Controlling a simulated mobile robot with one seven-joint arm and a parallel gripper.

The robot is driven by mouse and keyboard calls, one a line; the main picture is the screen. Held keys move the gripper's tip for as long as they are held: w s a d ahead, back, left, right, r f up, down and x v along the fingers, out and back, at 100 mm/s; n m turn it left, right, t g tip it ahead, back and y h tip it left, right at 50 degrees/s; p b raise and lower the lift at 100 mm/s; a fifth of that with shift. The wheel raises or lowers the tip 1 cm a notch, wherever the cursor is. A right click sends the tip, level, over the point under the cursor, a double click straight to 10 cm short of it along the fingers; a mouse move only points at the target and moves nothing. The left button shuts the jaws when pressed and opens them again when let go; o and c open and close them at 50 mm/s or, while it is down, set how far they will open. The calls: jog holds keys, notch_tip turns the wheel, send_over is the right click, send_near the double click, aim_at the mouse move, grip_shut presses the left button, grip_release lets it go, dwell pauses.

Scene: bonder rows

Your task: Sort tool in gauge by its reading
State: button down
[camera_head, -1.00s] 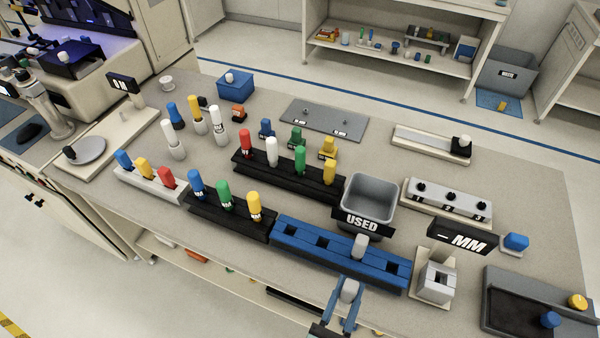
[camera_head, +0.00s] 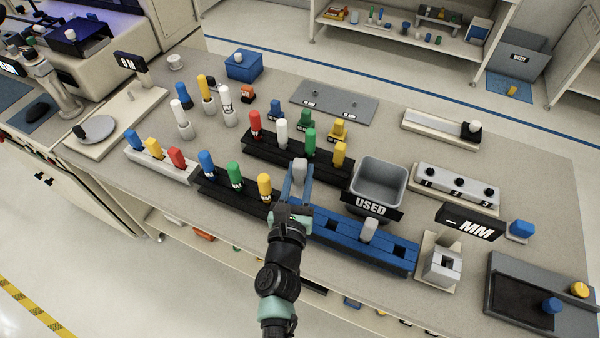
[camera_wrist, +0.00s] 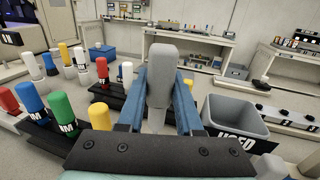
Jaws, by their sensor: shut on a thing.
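My gripper (camera_head: 298,188) is shut on a grey round-topped tool (camera_head: 299,168), held upright above the left end of the blue rack (camera_head: 338,236). Another grey tool (camera_head: 369,229) sits in the blue rack, which has open square slots. The silver gauge block (camera_head: 443,262) shows an open slot with no tool. Its black display (camera_head: 470,222) reads "– MM". The grey USED bin (camera_head: 379,183) stands right of my gripper and looks empty.
A black rack (camera_head: 245,199) with blue, green and yellow tools is left of my gripper. Another black rack (camera_head: 262,147) with several coloured tools is behind. A white rack (camera_head: 140,155), loose standing tools and a dark tray (camera_head: 515,297) are also on the bench.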

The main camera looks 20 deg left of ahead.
aim_at(299, 194)
jog(key=shift+f+b, duration=3.25)
jog(key=shift+b, duration=0.2)
jog(key=shift+f+b, duration=0.2)
jog(key=shift+b, duration=0.15)
jog(key=shift+f+b, duration=2.35)
jog(key=shift+b, duration=0.1)
jog(key=c, duration=0.5)
grip_release()
jog(key=b+v, duration=0.1)
jog(key=v, duration=1.1)
jog(key=shift+f+b, duration=0.1)
jog(key=shift+b, duration=0.2)
jog(key=shift+s+d, duration=0.15)
jog(key=shift+s, duration=0.35)
